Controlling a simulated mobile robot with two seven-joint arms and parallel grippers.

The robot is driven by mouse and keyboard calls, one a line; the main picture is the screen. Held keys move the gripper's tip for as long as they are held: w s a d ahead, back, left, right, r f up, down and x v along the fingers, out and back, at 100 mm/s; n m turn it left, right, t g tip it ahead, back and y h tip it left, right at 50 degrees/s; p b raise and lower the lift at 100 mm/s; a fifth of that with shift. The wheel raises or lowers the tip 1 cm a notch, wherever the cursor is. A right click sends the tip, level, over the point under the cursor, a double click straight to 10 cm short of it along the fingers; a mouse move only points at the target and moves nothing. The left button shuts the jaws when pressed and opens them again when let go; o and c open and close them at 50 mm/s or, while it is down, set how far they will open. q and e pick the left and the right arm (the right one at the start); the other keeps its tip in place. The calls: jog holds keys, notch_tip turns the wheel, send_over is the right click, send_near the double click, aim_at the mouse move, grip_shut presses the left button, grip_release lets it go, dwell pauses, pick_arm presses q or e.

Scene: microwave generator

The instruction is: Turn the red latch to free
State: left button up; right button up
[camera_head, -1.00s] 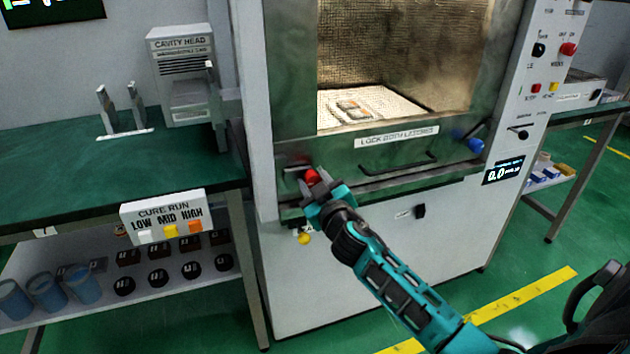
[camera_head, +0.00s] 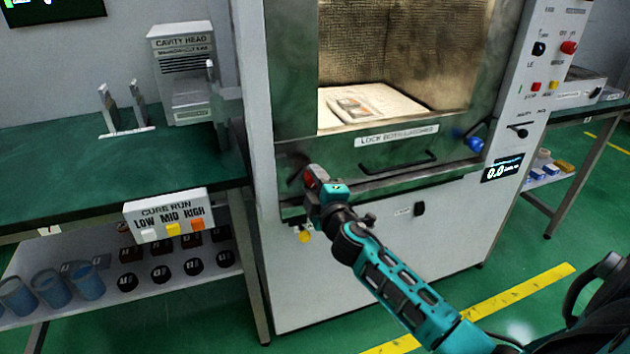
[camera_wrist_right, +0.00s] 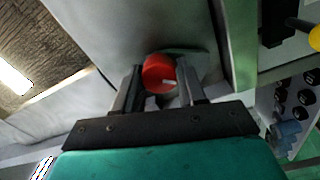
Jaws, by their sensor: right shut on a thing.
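The red latch (camera_head: 312,178) is at the lower left of the metal oven door (camera_head: 345,175). My right gripper (camera_head: 315,186) is at the latch, its fingers partly covering it in the head view. In the right wrist view, the red latch knob (camera_wrist_right: 159,72), with a white mark on its face, sits between the two fingers of my right gripper (camera_wrist_right: 160,88), which is shut on it. My left gripper is not seen in these frames.
A blue latch (camera_head: 475,144) is at the door's lower right. A dark handle (camera_head: 398,163) spans the door below a label. A yellow knob (camera_head: 304,236) is below my right gripper. A green table (camera_head: 70,170) stands at left.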

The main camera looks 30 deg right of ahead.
jog(key=shift+n, duration=0.5)
jog(key=o, duration=1.1)
jog(key=shift+c, duration=0.2)
jog(key=v, duration=1.3)
jog(key=shift+d, duration=0.1)
